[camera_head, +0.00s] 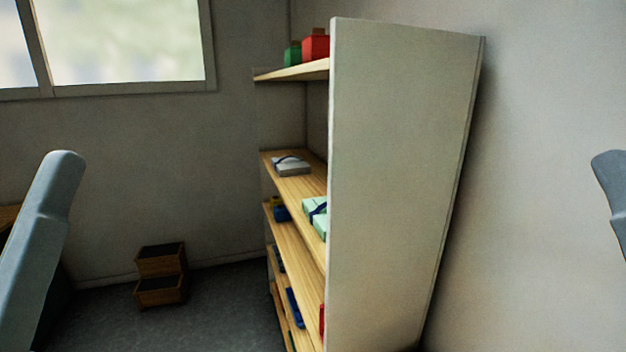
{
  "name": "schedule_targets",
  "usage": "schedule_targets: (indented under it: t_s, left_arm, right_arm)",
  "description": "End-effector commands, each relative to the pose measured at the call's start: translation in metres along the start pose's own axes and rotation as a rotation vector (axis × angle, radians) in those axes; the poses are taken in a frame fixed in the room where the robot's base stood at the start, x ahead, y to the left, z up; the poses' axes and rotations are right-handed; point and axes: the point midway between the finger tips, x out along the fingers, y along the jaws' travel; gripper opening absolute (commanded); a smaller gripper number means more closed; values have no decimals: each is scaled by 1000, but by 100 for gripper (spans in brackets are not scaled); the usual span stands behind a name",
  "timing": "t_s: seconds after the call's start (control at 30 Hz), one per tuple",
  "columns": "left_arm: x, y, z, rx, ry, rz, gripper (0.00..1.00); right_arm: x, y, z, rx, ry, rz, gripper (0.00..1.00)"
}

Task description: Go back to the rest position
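My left arm shows as a grey-blue link at the left edge of the head view. A small part of my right arm shows at the right edge. Neither gripper is in the picture, so I cannot see their fingers or whether they hold anything.
A shelf unit with a pale side panel (400,180) stands close ahead. Its shelves hold a red block (316,47), a green block (293,54), a grey box (291,166) and mint boxes (316,213).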

Motion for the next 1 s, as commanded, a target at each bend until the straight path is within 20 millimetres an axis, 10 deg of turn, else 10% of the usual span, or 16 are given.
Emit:
schedule_targets:
  t_s: [0.4, 1.0]
  left_arm:
    - [132, 0, -121, 0, -1, 0, 90]
    - [140, 0, -128, 0, -3, 0, 90]
  right_arm:
    - [132, 0, -119, 0, -3, -1, 0]
    - [141, 0, -127, 0, -3, -1, 0]
